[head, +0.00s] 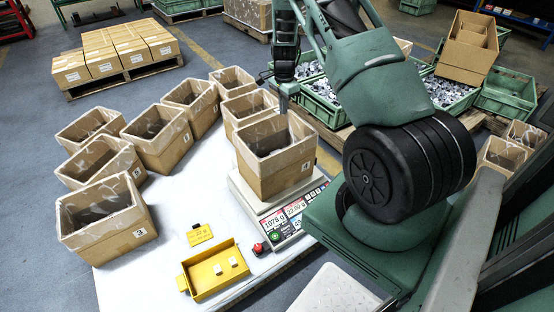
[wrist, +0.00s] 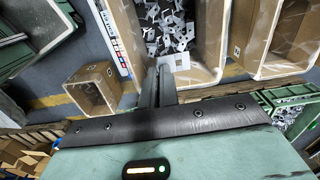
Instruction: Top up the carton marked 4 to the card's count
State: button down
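A cardboard carton (head: 270,172) stands upright on the bench scale (head: 262,205); the number on its label is too small to read. In the wrist view this carton (wrist: 209,40) holds many loose grey stamped parts (wrist: 168,25). My gripper (head: 283,108) is at the carton's far rim in the head view. In the wrist view its fingers (wrist: 160,70) are close together, with a pale stamped part (wrist: 176,62) at their tips. The scale display reads about 1078 g and 22.00 g. A yellow card (head: 200,234) lies on the white table, its writing unreadable.
Several more cartons (head: 107,217) stand left of and behind the scale. Green crates of parts (head: 322,105) stand on a pallet behind. Closed boxes (head: 117,48) sit on another pallet.

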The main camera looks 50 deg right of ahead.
notch_tip(320, 180, down, 5)
jog(key=b, duration=0.3)
jog(key=shift+f+b, duration=0.15)
jog(key=shift+b, duration=0.2)
jog(key=c, duration=1.6)
grip_release()
notch_tip(320, 180, up, 17)
jog(key=p, duration=0.3)
jog(key=shift+r, duration=0.2)
